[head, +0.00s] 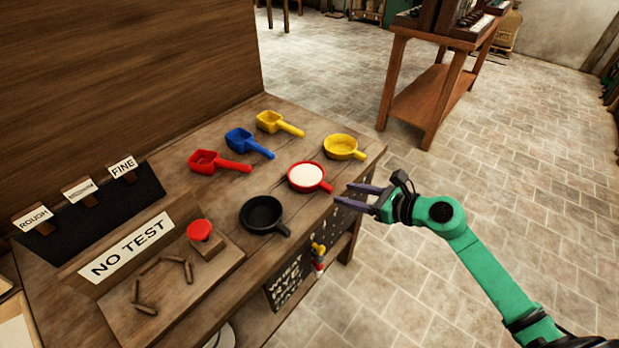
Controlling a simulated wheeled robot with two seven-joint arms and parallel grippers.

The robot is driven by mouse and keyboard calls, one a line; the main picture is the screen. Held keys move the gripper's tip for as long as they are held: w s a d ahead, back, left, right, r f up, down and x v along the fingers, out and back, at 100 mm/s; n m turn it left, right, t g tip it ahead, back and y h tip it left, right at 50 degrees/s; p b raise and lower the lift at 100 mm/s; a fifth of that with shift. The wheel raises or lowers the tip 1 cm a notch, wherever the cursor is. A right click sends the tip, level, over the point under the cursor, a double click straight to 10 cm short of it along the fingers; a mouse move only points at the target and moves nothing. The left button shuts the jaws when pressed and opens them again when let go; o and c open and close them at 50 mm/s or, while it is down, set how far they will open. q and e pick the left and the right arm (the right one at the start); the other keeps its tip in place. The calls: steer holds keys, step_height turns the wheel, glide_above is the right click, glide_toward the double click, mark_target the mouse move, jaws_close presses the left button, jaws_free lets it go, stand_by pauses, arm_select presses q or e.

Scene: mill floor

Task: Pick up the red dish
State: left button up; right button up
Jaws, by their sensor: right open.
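The red dish (318,184) is a small round pan with a short handle, and it holds something white. It sits near the right edge of the wooden bench (330,214), its handle pointing right toward the edge. My right gripper (341,195) is open and empty, its fingers pointing left just right of the dish's handle. I cannot tell its exact height or whether it touches the dish. My left gripper is not in view.
A black dish (262,214) and a yellow dish (343,147) flank the red one. Red (208,162), blue (241,141) and yellow (271,121) scoops lie behind. A red button (199,230) and a "NO TEST" sign (132,247) stand at left.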

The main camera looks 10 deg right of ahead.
mark_target(332, 190)
steer(key=p+x, duration=0.1)
steer(key=x, duration=0.5)
steer(key=shift+w+a, duration=0.2)
steer(key=shift+s, duration=0.1)
jaws_close()
stand_by(0.9)
